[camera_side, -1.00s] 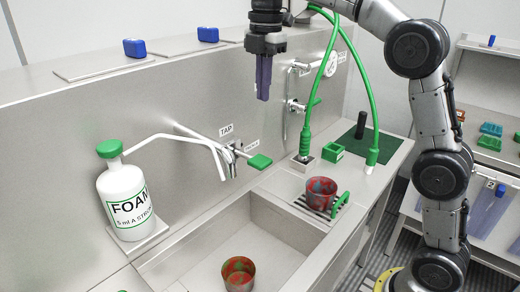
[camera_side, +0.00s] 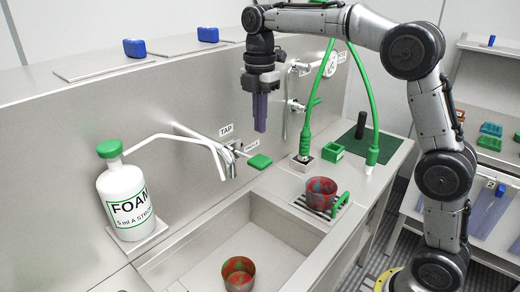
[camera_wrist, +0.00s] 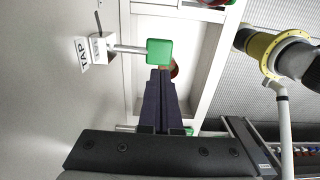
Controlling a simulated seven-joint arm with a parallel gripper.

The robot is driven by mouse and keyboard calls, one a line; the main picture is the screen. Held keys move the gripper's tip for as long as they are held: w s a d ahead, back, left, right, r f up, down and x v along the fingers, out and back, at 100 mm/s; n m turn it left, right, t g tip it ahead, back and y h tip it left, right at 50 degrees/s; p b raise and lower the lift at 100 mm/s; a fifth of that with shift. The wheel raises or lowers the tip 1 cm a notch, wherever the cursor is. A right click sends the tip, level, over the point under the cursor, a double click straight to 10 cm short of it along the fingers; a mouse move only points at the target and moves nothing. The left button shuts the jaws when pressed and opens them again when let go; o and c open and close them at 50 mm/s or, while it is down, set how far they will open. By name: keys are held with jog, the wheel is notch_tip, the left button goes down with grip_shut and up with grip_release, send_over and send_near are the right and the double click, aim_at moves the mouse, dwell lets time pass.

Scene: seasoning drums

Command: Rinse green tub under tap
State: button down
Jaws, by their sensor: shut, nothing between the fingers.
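My gripper (camera_side: 260,130) is shut and empty, pointing down above the green tap lever (camera_side: 259,161). In the wrist view, my fingertips (camera_wrist: 160,72) are close to the lever's green pad (camera_wrist: 159,52). The tap spout (camera_side: 200,142) comes from the wall over the sink's left part. One tub, red with green patches (camera_side: 238,272), stands in the sink. A similar tub (camera_side: 321,190) stands on a grate on the right counter. I cannot tell which is the green tub; neither is wholly green. No water shows from the spout.
A white foam bottle (camera_side: 127,200) stands on a ledge left of the spout. A green hose (camera_side: 372,120), a green open box (camera_side: 333,150) and a green handle (camera_side: 341,201) are at the right. The sink (camera_side: 205,240) floor is mostly clear.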

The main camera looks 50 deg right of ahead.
aim_at(265, 163)
notch_tip(265, 163, down, 8)
jog(key=shift+r, duration=0.1)
dwell(0.4)
jog(key=shift+s+f+t, duration=0.25)
jog(key=shift+f+t, duration=0.15)
jog(key=shift+t, duration=0.1)
jog(key=shift+s+f, duration=0.2)
jog(key=shift+f, duration=0.9)
jog(key=shift+s+f, duration=0.2)
jog(key=shift+f, duration=0.95)
jog(key=s+r, duration=0.5)
jog(key=r, duration=0.8)
jog(key=shift+s+r, duration=0.2)
jog(key=shift+r, duration=0.2)
jog(key=shift+t, duration=0.3)
